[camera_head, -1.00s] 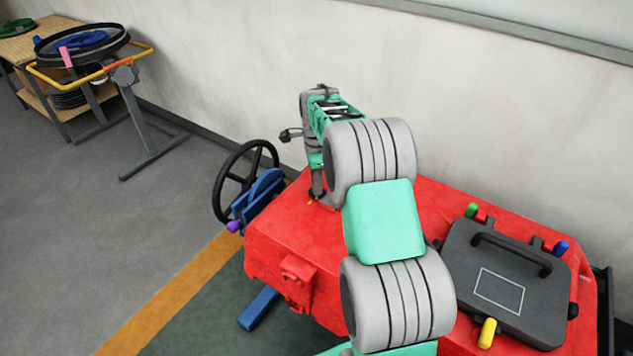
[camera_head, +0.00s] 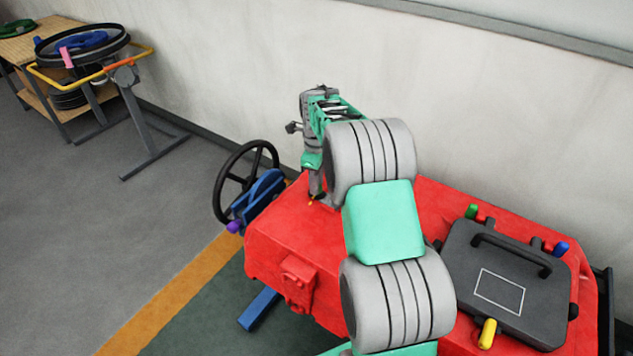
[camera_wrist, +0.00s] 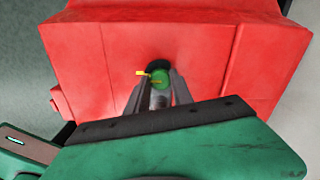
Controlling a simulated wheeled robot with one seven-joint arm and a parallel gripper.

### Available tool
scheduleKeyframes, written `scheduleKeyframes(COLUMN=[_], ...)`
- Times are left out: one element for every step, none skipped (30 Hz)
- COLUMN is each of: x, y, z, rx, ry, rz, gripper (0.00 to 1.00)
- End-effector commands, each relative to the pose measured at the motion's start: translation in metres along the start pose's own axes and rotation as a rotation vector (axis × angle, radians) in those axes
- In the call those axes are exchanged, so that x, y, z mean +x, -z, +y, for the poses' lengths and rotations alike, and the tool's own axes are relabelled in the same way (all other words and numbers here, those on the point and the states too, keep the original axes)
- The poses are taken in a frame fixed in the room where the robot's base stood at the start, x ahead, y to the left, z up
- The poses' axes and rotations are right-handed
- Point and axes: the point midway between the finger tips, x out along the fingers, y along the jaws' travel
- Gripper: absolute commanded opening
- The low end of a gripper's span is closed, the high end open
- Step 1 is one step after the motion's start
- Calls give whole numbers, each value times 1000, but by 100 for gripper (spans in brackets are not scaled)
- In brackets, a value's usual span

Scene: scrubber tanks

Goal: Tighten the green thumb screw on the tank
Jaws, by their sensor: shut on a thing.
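The red tank (camera_head: 290,235) stands below my arm, with its top also filling much of the wrist view (camera_wrist: 205,60). The green thumb screw (camera_wrist: 160,77) shows in the wrist view between my fingertips, at a dark round spot on the tank top. A small yellow tab (camera_wrist: 142,73) sticks out to its left. My gripper (camera_wrist: 158,85) is shut on the green screw, one finger on each side. In the head view my gripper (camera_head: 316,192) points down at the tank's far left part, and the screw's green head is hidden there.
A dark lid (camera_head: 510,285) with a handle and green, blue and yellow knobs sits on the tank's right. A black handwheel (camera_head: 222,190) on a blue bracket stands at its left end. The wall is close behind. A stand (camera_head: 125,75) and wooden table are at far left.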

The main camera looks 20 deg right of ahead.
Motion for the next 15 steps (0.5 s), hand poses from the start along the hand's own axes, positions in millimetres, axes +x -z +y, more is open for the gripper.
scheduleKeyframes(x=[-8, -8, -8, -8, -8, -8, -8, -8, -8, -7, -7, -6, -6, -5, -4], y=[-3, -3, -3, -3, -3, -3, -3, -3, -3, -3, -3, -2, -2, -2, -2], z=[-4, -4, -4, -4, -4, -4, -4, -4, -4, -4, -4, -3, -3, -3, -2], rx=[-1, -1, -1, -1, -1, -1, -1, -2, -2, -2, -2, -2, -2, -1, -1], ry=[16, 15, 16, 16, 15, 15, 15, 15, 15, 15, 14, 13, 12, 10, 9], rz=[-9, -9, -9, -9, -9, -9, -9, -9, -9, -9, -8, -8, -7, -6, -5], gripper=[0, 0, 0, 0, 0, 0, 0, 0, 29, 32, 34, 38, 40, 42, 46])
